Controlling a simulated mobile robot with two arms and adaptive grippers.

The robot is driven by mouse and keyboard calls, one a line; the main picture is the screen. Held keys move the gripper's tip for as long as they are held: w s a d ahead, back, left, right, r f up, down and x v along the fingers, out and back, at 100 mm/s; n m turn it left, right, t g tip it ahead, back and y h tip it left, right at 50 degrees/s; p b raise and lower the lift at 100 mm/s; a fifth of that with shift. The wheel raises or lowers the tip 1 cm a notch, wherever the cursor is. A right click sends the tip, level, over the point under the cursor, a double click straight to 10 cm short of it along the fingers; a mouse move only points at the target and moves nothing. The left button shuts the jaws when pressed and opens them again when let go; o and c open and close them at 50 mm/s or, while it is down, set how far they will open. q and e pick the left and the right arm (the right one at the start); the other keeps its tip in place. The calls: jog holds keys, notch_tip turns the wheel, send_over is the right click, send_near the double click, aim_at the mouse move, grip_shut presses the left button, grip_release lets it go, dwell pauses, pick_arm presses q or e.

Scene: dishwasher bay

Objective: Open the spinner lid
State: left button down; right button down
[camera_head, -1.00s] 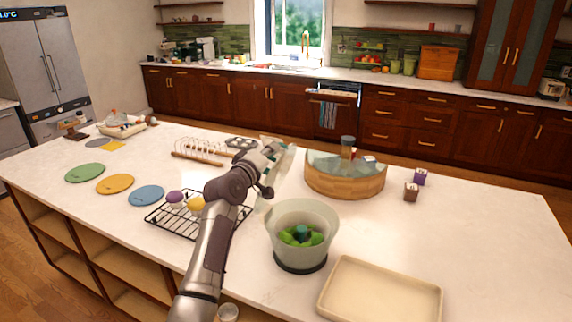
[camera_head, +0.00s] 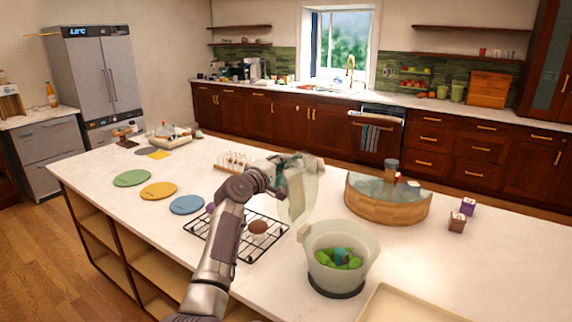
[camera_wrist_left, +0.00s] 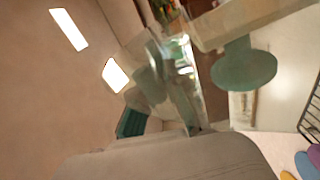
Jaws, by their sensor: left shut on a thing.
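The salad spinner (camera_head: 341,268) stands on the island, a pale translucent bowl with green leaves and a teal centre inside. Its top is uncovered. My left gripper (camera_head: 283,178) is shut on the spinner lid (camera_head: 301,203), a translucent pale-green disc. The lid is tilted nearly on edge in the air, behind and to the left of the bowl, apart from it. In the left wrist view, blurred translucent and teal parts fill the middle; the fingertips are hard to make out. My right gripper is not in view.
A black wire rack (camera_head: 236,236) holding small items lies left of the bowl. A round wooden container (camera_head: 386,207) with a glassy top stands behind right. A cream tray (camera_head: 408,303) is at the front right. Coloured discs lie to the left, with bare countertop around them.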

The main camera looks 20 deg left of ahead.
pick_arm(q)
jog(key=shift+r, duration=0.1)
jog(key=c, duration=1.2)
grip_release()
jog(key=v, duration=1.2)
